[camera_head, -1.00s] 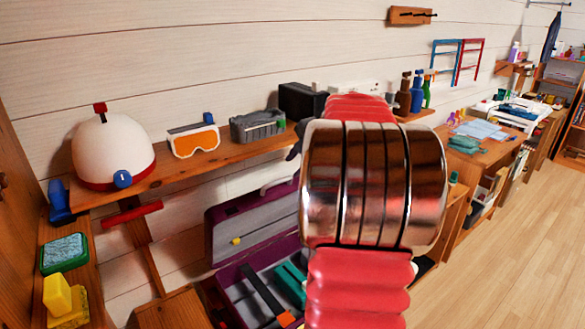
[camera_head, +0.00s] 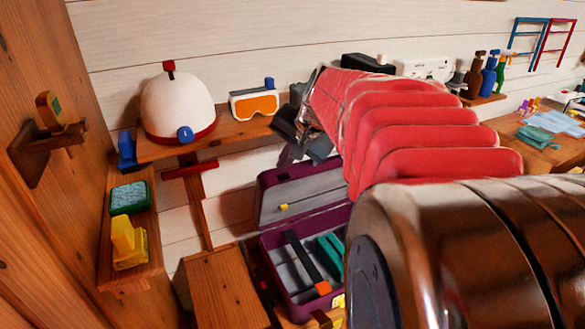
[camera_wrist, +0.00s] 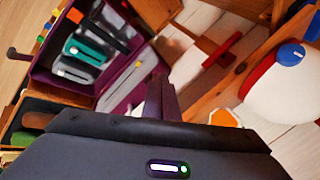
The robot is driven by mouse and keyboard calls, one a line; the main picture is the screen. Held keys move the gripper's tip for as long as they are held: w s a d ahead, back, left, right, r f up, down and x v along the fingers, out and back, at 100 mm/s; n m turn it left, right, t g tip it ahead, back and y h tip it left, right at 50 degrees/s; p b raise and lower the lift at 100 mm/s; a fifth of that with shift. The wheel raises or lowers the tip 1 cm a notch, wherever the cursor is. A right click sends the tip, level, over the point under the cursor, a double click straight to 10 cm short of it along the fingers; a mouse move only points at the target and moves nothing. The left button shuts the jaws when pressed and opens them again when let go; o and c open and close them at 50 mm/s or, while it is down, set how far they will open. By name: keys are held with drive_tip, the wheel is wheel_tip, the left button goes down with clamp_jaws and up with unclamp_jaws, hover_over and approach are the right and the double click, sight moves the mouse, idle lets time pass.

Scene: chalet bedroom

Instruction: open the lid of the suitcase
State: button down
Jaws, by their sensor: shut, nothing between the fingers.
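The purple suitcase stands open. Its base (camera_head: 268,262), holding a dark bar with an orange end and teal items, faces up, and its grey-lined lid (camera_head: 300,198) stands raised behind it, leaning back towards the wall. In the wrist view the suitcase base (camera_wrist: 42,72) is at upper left, with the lid (camera_wrist: 128,84) beside the fingers. My gripper (camera_wrist: 160,98) is shut and empty. In the head view my gripper (camera_head: 290,155) is above the lid's top edge, partly hidden by my arm; I cannot tell whether it touches the lid.
A shelf behind holds a white helmet (camera_head: 177,105) and goggles (camera_head: 254,104). A red bar (camera_head: 190,170) is below it. A side shelf at left holds a sponge (camera_head: 129,197) and a yellow block (camera_head: 128,240). A wooden surface (camera_head: 222,290) stands left of the suitcase.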

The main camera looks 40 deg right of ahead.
drive_tip(key=s+a+f+n, duration=0.3)
drive_tip(key=s+a+n, duration=0.3)
drive_tip(key=a, duration=0.5)
drive_tip(key=s+a+f+n+g, duration=0.1)
drive_tip(key=s+a+f+n, duration=0.2)
drive_tip(key=s+a+n, duration=0.3)
drive_tip(key=s+a, duration=0.5)
drive_tip(key=shift+a+f+n, duration=0.15)
drive_tip(key=shift+f+n, duration=0.1)
drive_tip(key=shift+n, duration=0.15)
drive_tip(key=shift+s, duration=0.1)
